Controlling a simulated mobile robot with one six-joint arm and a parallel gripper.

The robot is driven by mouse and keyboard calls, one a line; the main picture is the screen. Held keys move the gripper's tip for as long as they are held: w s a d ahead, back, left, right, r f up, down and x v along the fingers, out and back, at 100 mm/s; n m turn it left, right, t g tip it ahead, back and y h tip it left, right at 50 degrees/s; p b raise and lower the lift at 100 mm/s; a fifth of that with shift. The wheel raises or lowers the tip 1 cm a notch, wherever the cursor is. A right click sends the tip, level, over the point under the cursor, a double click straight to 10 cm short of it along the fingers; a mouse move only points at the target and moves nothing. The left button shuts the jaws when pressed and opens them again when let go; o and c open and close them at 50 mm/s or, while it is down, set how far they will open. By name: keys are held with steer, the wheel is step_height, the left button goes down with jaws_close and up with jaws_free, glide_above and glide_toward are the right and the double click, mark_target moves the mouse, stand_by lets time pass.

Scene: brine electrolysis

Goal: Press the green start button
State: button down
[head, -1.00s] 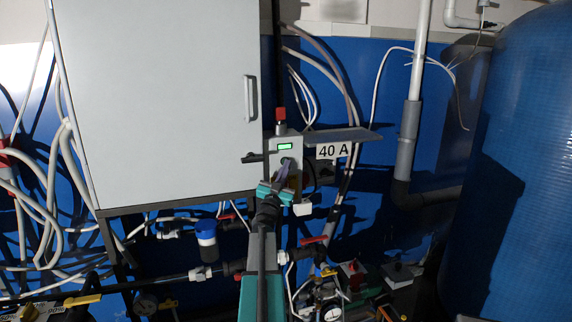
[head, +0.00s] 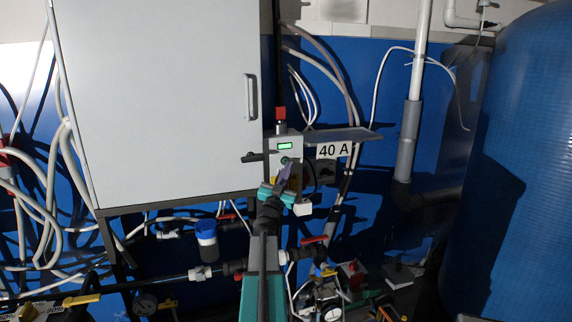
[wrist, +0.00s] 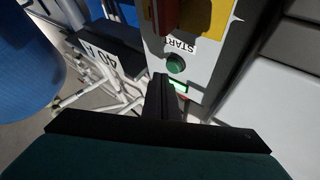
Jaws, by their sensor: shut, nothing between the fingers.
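The green start button (wrist: 175,63) is round and sits on a grey control box beside an upside-down START label in the wrist view. In the head view the button (head: 285,161) shows just below the box's lit green display (head: 285,146). My gripper (wrist: 160,80) is shut and empty, its fingertips close to the button and the display. In the head view my gripper (head: 286,171) points up at the box front, its tips just below the button. I cannot tell whether the tips touch the box.
A red knob (head: 281,113) stands on top of the box and a dark lever (head: 252,157) sticks out at its left. A shelf (head: 342,136) and a 40 A label (head: 334,150) are at its right. A large grey cabinet (head: 155,100) stands left.

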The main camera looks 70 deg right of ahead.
steer(key=s+a, duration=0.1)
steer(key=a, duration=0.1)
steer(key=s+a+b, duration=0.1)
steer(key=s+a, duration=0.1)
stand_by(0.8)
steer(key=shift+s, duration=0.15)
stand_by(0.7)
